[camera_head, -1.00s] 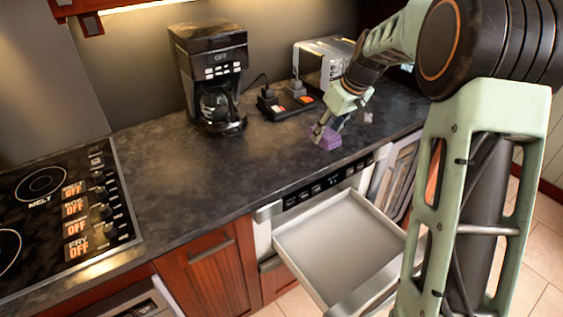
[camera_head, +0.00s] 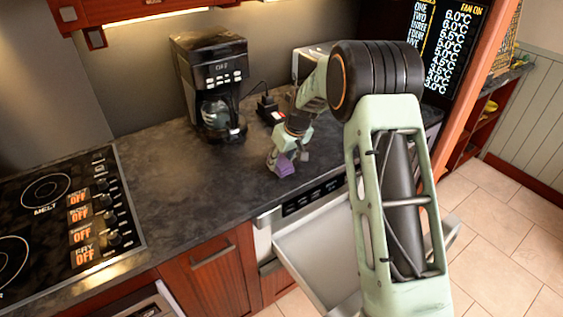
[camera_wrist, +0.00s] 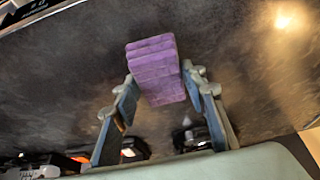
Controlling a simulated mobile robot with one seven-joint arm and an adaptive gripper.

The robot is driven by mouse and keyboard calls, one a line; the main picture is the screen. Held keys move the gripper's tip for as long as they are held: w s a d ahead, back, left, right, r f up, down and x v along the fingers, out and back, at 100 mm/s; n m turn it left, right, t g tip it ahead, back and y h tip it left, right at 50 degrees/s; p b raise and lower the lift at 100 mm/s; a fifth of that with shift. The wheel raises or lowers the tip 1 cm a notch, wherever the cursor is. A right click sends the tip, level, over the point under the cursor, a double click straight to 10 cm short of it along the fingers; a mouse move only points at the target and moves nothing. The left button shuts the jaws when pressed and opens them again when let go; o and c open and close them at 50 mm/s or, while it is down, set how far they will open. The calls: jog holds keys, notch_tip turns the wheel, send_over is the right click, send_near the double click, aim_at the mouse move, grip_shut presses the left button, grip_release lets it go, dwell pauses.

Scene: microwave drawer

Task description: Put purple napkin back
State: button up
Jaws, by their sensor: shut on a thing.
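The purple napkin (camera_head: 284,167) is a small folded block. In the wrist view the napkin (camera_wrist: 155,70) sits between the two fingers of my gripper (camera_wrist: 160,90), which is shut on it. In the head view my gripper (camera_head: 277,157) points down over the dark counter near its front edge, with the napkin at its tips. I cannot tell whether the napkin touches the counter. The pulled-out drawer (camera_head: 312,248) under the counter is open, its visible floor bare; my arm hides its right part.
A coffee maker (camera_head: 212,88) stands left of my gripper, with a black switch box (camera_head: 268,110) behind. A stove (camera_head: 65,215) is at the far left. The counter (camera_head: 185,180) between stove and gripper is clear. A dark menu board (camera_head: 445,50) hangs at the right.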

jog(key=shift+d+f, duration=0.1)
jog(key=shift+f, duration=0.55)
jog(key=shift+f, duration=0.15)
jog(key=o, duration=1.2)
jog(key=shift+r, duration=0.45)
jog(key=b+v, duration=0.1)
jog(key=v, duration=1)
jog(key=shift+s+r+b, duration=0.15)
jog(key=shift+r+b, duration=0.1)
jog(key=shift+b, duration=0.05)
jog(key=shift+d, duration=0.1)
